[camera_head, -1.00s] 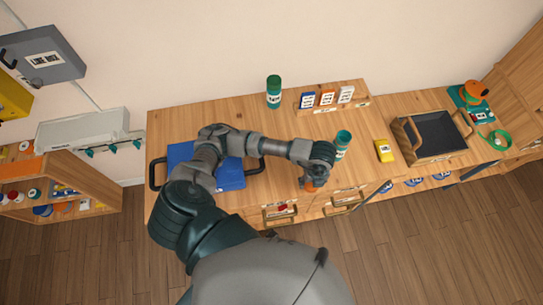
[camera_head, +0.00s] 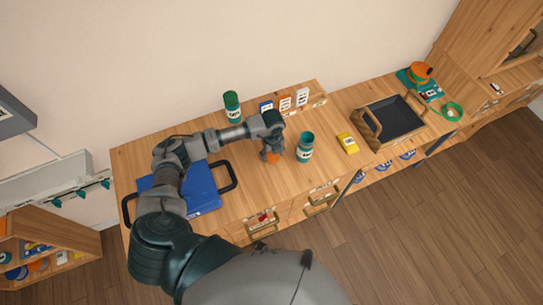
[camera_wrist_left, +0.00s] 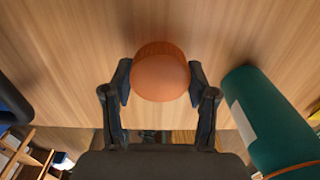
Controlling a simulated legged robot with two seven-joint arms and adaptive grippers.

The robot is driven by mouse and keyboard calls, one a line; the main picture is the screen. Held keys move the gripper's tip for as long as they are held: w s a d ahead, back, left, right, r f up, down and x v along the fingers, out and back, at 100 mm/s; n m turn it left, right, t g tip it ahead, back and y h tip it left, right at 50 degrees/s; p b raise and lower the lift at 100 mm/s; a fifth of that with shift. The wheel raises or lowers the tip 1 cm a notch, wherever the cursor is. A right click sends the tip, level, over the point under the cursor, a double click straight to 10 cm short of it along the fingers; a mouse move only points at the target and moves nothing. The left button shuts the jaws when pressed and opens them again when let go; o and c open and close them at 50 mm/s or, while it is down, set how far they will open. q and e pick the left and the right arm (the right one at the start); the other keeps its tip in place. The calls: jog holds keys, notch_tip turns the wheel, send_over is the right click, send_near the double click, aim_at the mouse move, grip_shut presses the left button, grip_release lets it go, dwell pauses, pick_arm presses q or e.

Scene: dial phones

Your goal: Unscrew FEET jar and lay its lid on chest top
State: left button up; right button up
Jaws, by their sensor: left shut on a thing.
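An orange, rounded lid (camera_wrist_left: 160,75) is between the two fingertips of my left gripper (camera_wrist_left: 160,88), which is shut on it. In the head view the lid (camera_head: 273,157) shows below my left gripper (camera_head: 270,148), over the wooden chest top (camera_head: 262,188); I cannot tell whether it touches the wood. A teal jar with a white label (camera_head: 305,147) stands upright just right of the gripper, with no lid on it. Its label is too small to read surely. The jar's side (camera_wrist_left: 265,120) fills the right of the wrist view. My right gripper is not in view.
A closed green-topped jar (camera_head: 232,105) stands behind my forearm. A rack of small cards (camera_head: 285,104) is at the back. A yellow box (camera_head: 347,143) and a dark handled tray (camera_head: 396,122) are to the right.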

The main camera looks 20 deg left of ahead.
pick_arm(q)
jog(key=shift+d+f, duration=0.2)
jog(key=shift+f, duration=0.35)
jog(key=shift+d+f, duration=0.15)
jog(key=shift+f, duration=0.4)
jog(key=shift+a+f, duration=0.1)
jog(key=shift+a, duration=0.15)
jog(key=o, duration=0.9)
jog(key=shift+a+f, duration=0.1)
jog(key=shift+a, duration=0.05)
jog(key=o, duration=0.4)
jog(key=shift+a, duration=0.15)
jog(key=shift+d+r, duration=0.3)
jog(key=shift+r, duration=0.15)
jog(key=r, duration=1)
jog(key=shift+a+r, duration=0.3)
jog(key=shift+r, duration=0.4)
jog(key=shift+d, duration=0.25)
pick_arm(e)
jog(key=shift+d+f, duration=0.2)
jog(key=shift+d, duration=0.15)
